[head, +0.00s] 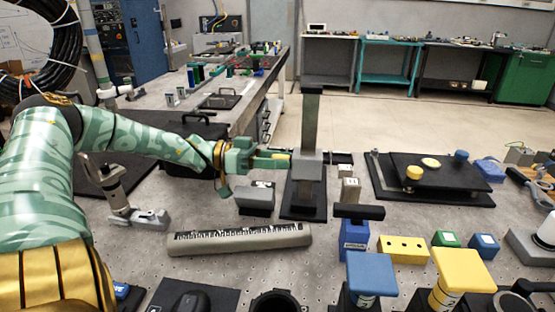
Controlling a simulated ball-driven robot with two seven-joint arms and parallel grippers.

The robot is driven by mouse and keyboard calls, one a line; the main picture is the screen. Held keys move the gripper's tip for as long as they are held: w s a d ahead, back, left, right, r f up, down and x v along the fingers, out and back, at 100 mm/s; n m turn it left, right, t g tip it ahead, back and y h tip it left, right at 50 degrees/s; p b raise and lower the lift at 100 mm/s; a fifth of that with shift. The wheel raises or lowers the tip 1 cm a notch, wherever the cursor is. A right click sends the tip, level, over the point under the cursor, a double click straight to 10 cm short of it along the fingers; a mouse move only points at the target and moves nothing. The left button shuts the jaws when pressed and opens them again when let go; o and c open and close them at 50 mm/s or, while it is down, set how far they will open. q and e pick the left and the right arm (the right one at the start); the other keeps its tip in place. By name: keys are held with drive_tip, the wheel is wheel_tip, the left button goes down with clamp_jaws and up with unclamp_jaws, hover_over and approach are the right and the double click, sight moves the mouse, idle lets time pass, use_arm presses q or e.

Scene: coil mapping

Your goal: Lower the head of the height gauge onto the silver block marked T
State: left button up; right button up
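The height gauge stands near the middle of the table, with an upright greenish column (311,118), a grey head (308,167) low on it and a dark base (303,207). My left gripper (281,160) reaches in from the left, its yellow-tipped fingers at the left edge of the grey head. I cannot tell whether they touch or how far they are apart. Small silver blocks (349,190) stand just right of the gauge. Another grey block (256,199) sits left of its base. No T mark is readable. My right gripper is out of view.
A long grey ruler-like bar (240,238) lies in front of the gauge. A black plate with yellow knobs (430,180) is at the right. Blue (354,238) and yellow (403,250) blocks crowd the front right.

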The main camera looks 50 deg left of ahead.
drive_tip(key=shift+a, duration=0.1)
use_arm(q)
drive_tip(key=shift+s+a+r+p, duration=0.15)
drive_tip(key=shift+s+a+p, duration=0.1)
drive_tip(key=shift+a+p, duration=0.1)
drive_tip(key=p+v, duration=0.3)
drive_tip(key=v, duration=0.3)
drive_tip(key=shift+s+a, duration=0.2)
drive_tip(key=shift+a, duration=0.05)
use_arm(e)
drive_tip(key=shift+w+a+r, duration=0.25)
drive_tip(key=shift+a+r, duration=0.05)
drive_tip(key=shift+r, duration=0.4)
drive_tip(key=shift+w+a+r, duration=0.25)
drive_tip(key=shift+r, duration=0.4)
